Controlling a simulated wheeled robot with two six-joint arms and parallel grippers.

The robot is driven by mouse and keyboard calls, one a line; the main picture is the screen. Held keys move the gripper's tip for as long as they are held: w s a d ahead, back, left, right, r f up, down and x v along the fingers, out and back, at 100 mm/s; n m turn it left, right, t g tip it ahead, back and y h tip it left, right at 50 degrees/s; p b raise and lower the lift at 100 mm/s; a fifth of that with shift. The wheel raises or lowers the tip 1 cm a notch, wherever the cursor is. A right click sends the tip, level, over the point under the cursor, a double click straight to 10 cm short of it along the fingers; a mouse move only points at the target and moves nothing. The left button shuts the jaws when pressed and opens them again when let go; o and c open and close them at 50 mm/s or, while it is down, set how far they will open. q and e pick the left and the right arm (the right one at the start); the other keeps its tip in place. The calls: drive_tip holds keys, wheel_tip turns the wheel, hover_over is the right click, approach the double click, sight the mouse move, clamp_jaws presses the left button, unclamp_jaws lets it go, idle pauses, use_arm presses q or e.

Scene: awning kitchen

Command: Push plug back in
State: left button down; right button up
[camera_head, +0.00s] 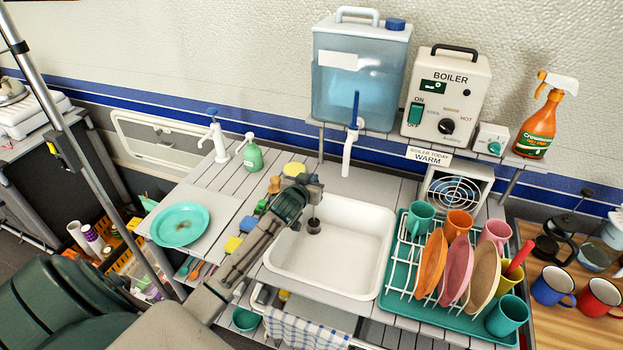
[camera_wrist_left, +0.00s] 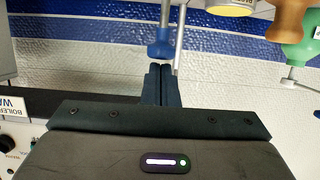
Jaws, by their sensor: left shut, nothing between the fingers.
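A dark round piece (camera_head: 313,228), which looks like the plug with a short stem, stands at the back left of the white sink (camera_head: 330,268). I cannot tell whether it is seated. My left gripper (camera_head: 312,184) is over the sink's back left edge, just above and behind that piece. In the left wrist view its fingers (camera_wrist_left: 158,84) are shut together and empty. A blue knob-like part (camera_wrist_left: 161,46) shows just beyond the fingertips, and I cannot tell if they touch. The plug does not clearly show in that view. My right gripper is not in view.
A water tank (camera_head: 345,85) with a white tap (camera_head: 347,155) stands behind the sink, with a boiler (camera_head: 446,95) beside it. A dish rack (camera_head: 400,285) full of plates and cups is on the right. A teal plate (camera_head: 180,225) lies left.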

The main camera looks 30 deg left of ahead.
use_arm(q)
wheel_tip(320, 180, down, 4)
drive_tip(key=shift+s+b, duration=0.15)
drive_tip(key=shift+b, duration=1.1)
